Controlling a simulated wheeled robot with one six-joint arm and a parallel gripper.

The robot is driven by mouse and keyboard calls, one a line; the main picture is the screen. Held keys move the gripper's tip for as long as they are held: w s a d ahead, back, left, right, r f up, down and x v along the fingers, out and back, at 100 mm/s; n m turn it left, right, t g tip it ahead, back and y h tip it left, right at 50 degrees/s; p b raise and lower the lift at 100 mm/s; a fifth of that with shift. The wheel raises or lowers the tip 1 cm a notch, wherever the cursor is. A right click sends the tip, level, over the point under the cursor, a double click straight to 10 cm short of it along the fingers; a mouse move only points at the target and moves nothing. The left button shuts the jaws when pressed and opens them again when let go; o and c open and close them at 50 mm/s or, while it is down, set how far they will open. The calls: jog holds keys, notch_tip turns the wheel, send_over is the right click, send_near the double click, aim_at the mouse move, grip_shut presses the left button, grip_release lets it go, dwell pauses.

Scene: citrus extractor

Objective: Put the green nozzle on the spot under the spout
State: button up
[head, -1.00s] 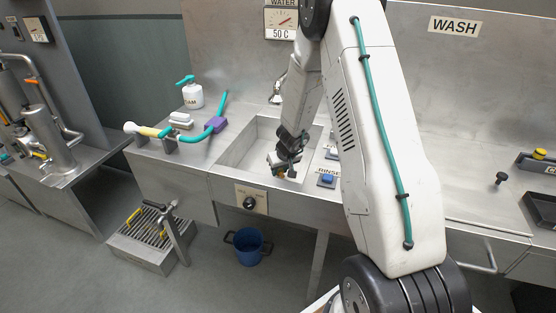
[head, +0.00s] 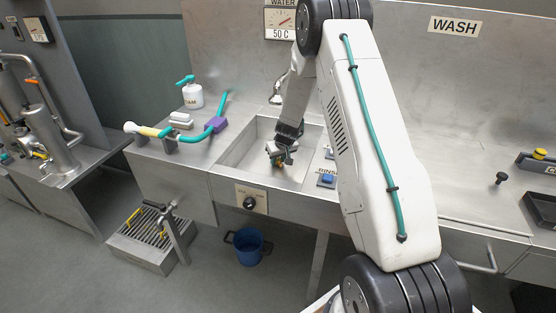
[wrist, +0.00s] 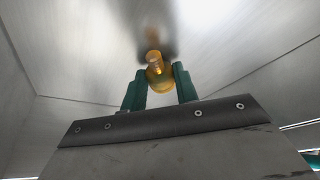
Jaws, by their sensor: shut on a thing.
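My gripper (head: 279,162) is down in the sink basin (head: 238,148), below the rim. In the wrist view my gripper (wrist: 160,88) has its two green fingers shut on a small amber-yellow, nozzle-like piece (wrist: 155,66). The piece sticks out beyond the fingertips toward the metal basin floor (wrist: 220,45); whether it touches the floor I cannot tell. It looks amber, not green, and no separate green nozzle shows. The spout (head: 278,90) is at the back of the basin, behind my gripper. No marked spot under it can be made out.
A blue button (head: 327,179) is right of the basin and a black knob (head: 250,203) is on its front. A purple-and-teal hose piece (head: 215,125) and a white bottle (head: 193,96) stand left. A blue bucket (head: 249,246) is on the floor.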

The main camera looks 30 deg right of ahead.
jog(key=shift+f, duration=0.15)
jog(key=o, duration=1.1)
jog(key=shift+c, duration=0.2)
jog(key=v, duration=1.3)
jog(key=s+a+r+n+g+y, duration=0.1)
jog(key=s+a+r, duration=1.5)
jog(key=r, duration=0.3)
jog(key=s+a+r+g, duration=0.1)
jog(key=s+a+r, duration=0.1)
jog(key=s, duration=1)
jog(key=s+a+r+g, duration=0.1)
jog(key=s+a+r, duration=0.1)
jog(key=s, duration=1)
jog(key=shift+a+h, duration=0.3)
jog(key=shift+a, duration=0.55)
